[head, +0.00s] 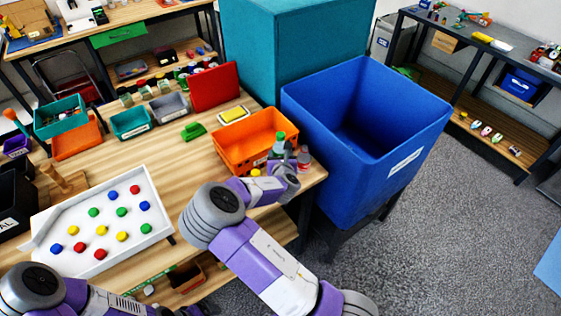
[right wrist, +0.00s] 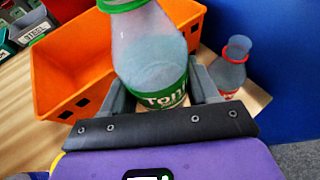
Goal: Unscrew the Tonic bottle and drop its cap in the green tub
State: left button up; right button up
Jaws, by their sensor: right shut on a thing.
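The Tonic bottle (right wrist: 150,60) is clear with a green label and a green ring at its neck; its top is cut off in the right wrist view. In the head view the bottle (head: 278,152) stands upright with a green cap (head: 280,136) at its top. My right gripper (head: 284,172) is shut around the bottle's lower body, beside the orange bin, at the table's right end. A teal-green tub (head: 131,123) with a white label stands further back on the table. My left arm comes in at the bottom left; its gripper end is mostly cut off by the lower edge.
An orange bin (head: 245,145) is just left of the bottle. Another bottle with red at its neck (right wrist: 232,70) stands close on the right. A large blue bin (head: 345,170) is beyond the table edge. A white tray (head: 50,235) with coloured pieces lies at left.

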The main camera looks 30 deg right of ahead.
jog(key=shift+r, duration=0.1)
jog(key=o, duration=0.3)
jog(key=c, duration=0.7)
jog(key=shift+c, duration=0.2)
